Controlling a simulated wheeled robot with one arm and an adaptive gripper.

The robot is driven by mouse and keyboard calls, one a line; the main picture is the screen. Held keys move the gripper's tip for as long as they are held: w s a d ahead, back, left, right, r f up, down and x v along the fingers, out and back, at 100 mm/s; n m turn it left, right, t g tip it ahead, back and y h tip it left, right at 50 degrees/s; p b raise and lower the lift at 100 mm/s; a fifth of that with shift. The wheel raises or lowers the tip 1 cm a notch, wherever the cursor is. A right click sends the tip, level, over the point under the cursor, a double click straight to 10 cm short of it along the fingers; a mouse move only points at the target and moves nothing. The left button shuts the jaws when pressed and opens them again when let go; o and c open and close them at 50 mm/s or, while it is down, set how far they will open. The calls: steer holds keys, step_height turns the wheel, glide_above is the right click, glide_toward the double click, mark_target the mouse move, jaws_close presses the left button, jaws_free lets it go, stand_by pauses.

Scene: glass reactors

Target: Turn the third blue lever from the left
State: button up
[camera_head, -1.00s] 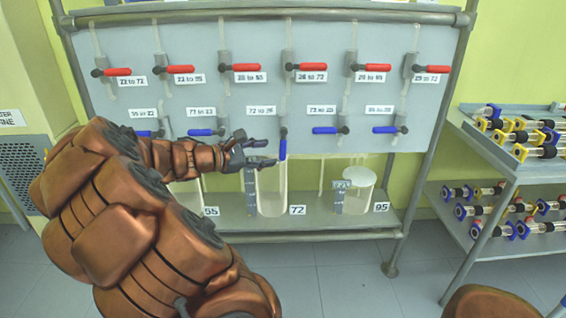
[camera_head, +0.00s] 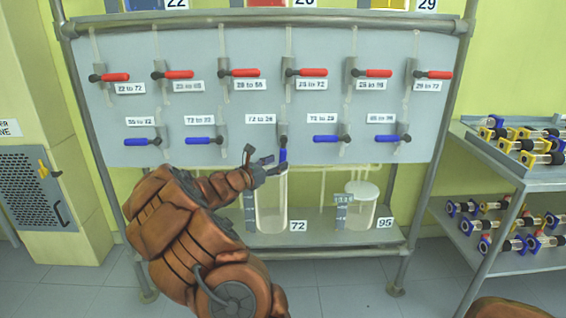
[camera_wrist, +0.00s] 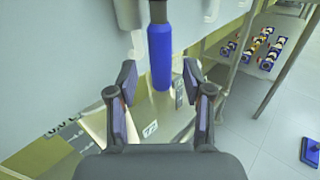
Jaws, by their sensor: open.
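The third blue lever from the left (camera_head: 283,155) hangs straight down from its valve, below the label "72 to 26". The other blue levers (camera_head: 200,140) in its row lie horizontal. My gripper (camera_head: 268,163) is open, just left of and beside this lever in the head view. In the wrist view, the blue lever (camera_wrist: 160,55) points down toward the gap between the two fingers of my gripper (camera_wrist: 160,100). Its lower end is near the fingertip level, and the fingers are apart from it.
A row of red levers (camera_head: 239,72) runs above on the grey panel (camera_head: 330,105). Clear containers labelled 72 (camera_head: 271,205) and 95 (camera_head: 360,208) stand on the shelf below. A side rack (camera_head: 500,170) with glass fittings is at the right.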

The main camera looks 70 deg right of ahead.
mark_target(280, 161)
steer(key=shift+x, duration=1.85)
jaws_close()
